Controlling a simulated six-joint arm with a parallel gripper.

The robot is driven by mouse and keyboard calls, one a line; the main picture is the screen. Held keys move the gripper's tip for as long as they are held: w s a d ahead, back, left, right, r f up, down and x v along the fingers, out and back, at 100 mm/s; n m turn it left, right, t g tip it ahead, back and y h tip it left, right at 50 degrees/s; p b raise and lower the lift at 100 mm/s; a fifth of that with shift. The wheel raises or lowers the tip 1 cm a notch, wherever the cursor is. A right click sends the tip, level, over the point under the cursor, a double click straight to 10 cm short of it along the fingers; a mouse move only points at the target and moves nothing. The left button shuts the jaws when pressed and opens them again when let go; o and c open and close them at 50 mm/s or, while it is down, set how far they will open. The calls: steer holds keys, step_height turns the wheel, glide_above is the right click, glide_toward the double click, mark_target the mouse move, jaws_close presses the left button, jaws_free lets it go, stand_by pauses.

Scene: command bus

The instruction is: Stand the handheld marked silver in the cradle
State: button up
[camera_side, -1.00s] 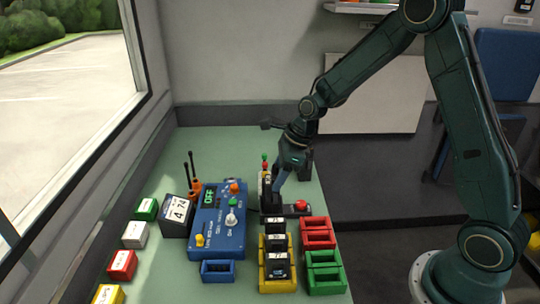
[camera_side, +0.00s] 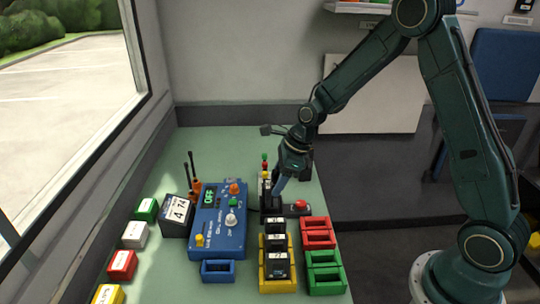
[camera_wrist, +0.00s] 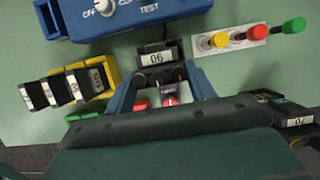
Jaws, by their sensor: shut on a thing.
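In the side view my gripper (camera_side: 273,190) points down at the back of the green table. It is shut on a black handheld (camera_side: 266,186), which is upright. In the wrist view the blue fingers of my gripper (camera_wrist: 161,86) are on both sides of this handheld (camera_wrist: 158,56). Its white label reads 06, or 90 upside down. Below it in the side view is a low black base (camera_side: 288,211) with a red button, probably the cradle. I cannot tell whether the handheld touches it. I see no silver mark on the handheld. A silver-grey block (camera_side: 135,235) with an unreadable label lies at the left.
A yellow rack (camera_side: 278,287) holds several black handhelds. Red (camera_side: 317,226) and green (camera_side: 324,265) racks and a small blue one (camera_side: 218,271) look empty. A blue console (camera_side: 220,225) reading OFF stands left of my gripper. Coloured lamps (camera_side: 264,160) rise behind it.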

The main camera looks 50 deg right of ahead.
steer(key=o, duration=1.8)
steer(key=shift+r, duration=0.1)
steer(key=shift+r, duration=3.4)
steer(key=shift+r, duration=0.1)
